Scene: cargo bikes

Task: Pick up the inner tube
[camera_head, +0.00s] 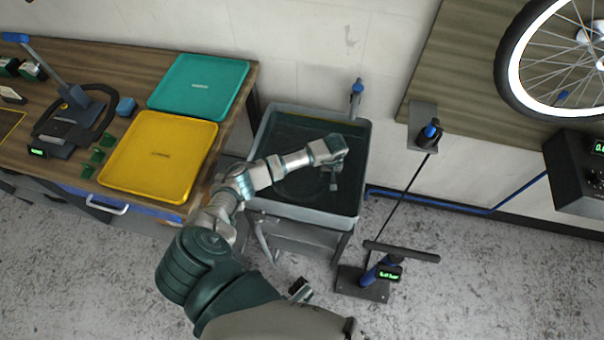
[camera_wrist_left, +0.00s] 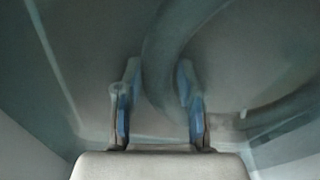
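The inner tube (camera_wrist_left: 160,55) shows in the left wrist view as a dark, blurred curved band under bluish water. Part of it appears between my left fingers, and another stretch curves at the lower right. In the head view only a faint ring is visible inside the grey water tub (camera_head: 300,213), partly covered by my arm. My left gripper (camera_head: 333,182) reaches over the tub and points down into it. In the left wrist view my left gripper (camera_wrist_left: 158,95) is open, with blue-padded fingers on either side of the tube. Contact cannot be told. My right gripper is not in view.
Left of the tub is a workbench with a yellow tray (camera_head: 160,156), a teal tray (camera_head: 199,86) and a clamp-like tool (camera_head: 72,115). Right of the tub is a floor pump (camera_head: 372,275). A wheel (camera_head: 514,70) is at upper right.

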